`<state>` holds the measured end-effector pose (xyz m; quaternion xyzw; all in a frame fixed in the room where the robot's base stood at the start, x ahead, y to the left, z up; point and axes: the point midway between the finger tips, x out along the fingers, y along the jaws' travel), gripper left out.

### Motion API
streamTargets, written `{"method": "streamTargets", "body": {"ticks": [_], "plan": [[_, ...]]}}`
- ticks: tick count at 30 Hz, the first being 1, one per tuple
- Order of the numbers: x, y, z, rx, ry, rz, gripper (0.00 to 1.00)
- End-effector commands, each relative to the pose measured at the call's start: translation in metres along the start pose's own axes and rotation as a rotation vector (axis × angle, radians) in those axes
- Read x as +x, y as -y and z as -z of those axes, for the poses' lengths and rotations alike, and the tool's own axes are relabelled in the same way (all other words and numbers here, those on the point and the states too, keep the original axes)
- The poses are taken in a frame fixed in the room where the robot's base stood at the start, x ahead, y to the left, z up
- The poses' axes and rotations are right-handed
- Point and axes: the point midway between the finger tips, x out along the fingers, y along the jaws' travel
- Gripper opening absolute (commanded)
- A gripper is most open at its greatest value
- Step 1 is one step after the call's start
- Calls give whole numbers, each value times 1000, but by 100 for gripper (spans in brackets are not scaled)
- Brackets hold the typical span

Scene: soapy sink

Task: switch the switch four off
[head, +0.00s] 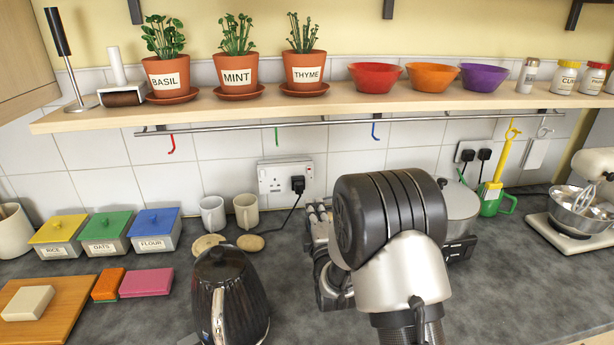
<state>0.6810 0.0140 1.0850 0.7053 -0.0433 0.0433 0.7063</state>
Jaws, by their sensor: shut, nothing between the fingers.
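A white double wall socket (285,177) is on the tiles at centre, with a black plug (298,184) in its right half. My gripper (319,211) is shut and empty, partly hidden by my wrist. It is in front of the wall, just right of and below the centre socket.
A black kettle (230,297) stands in front. A silver pot (459,207) is behind my arm, and a green watering can (493,200) is below the right socket. A shelf (340,103) and rail (230,128) run above.

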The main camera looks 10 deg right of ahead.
Motion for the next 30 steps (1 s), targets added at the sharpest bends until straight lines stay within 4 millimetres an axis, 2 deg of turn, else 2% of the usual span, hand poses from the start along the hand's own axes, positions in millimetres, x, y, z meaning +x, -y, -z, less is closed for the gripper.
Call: {"method": "streamTargets", "body": {"ticks": [5, 15, 21, 25, 30], "plan": [[18, 0, 0, 1, 0, -3, 0], [89, 2, 0, 1, 0, -3, 0], [122, 2, 0, 1, 0, -2, 0], [133, 1, 0, 1, 0, -1, 0], [139, 0, 0, 1, 0, 1, 0]]}}
